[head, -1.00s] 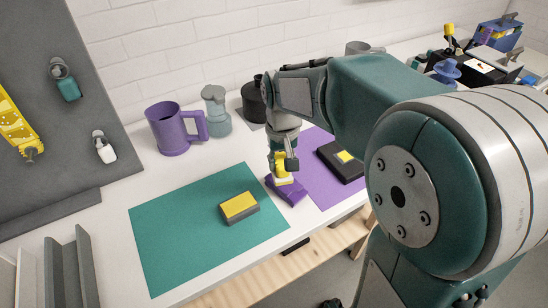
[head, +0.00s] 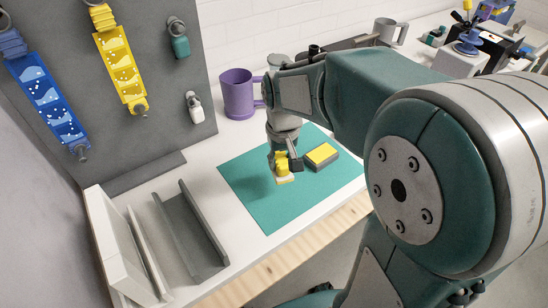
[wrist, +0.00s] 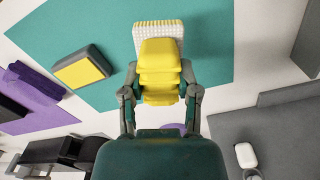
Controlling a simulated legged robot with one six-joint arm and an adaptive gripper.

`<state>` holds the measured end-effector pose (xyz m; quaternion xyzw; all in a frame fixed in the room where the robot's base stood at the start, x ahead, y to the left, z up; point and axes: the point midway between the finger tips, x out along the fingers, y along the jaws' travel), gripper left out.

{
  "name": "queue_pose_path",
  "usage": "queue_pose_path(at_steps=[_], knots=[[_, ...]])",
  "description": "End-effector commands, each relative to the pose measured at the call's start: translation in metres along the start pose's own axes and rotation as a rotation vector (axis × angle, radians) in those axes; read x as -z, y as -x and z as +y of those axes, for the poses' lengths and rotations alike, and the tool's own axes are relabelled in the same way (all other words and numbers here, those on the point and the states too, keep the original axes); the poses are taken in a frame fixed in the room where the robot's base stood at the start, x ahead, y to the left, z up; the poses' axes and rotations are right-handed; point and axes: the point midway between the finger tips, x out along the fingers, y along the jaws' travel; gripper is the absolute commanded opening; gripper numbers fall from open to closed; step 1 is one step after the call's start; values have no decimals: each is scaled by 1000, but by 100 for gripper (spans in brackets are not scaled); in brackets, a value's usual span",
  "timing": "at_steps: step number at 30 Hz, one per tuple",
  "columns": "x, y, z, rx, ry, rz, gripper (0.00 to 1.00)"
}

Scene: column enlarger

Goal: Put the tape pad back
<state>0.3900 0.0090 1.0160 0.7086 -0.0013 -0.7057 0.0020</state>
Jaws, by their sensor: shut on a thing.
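My gripper (head: 284,164) is shut on a yellow-handled pad (head: 284,177) with a pale, dotted base. In the wrist view, the pad (wrist: 160,60) sits between both fingers, its base pointing away from my palm. It appears above the teal mat (head: 255,208), with a shadow on the mat to its left. A grey block with a yellow top (head: 321,157) lies on the mat, close to the right of my gripper. It also shows in the wrist view (wrist: 85,72), apart from the held pad. I cannot tell for sure which of these is the tape pad.
A grey channel-shaped holder (head: 190,232) and white upright panels (head: 122,245) stand at the left front. A grey pegboard (head: 150,100) holds blue and yellow strips. A purple mug (head: 238,94) stands behind the mat. The mat's front left is clear.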

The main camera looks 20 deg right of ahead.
Motion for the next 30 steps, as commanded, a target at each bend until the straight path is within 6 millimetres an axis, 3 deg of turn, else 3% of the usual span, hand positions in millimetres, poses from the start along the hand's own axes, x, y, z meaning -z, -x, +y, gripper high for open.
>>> queue_pose_path(at_steps=[6,14,30], knots=[[-1,0,6,5,-2,1,0],[-1,-3,-4,-6,0,-1,0],[-1,-45,-1,-2,-2,-2,0]])
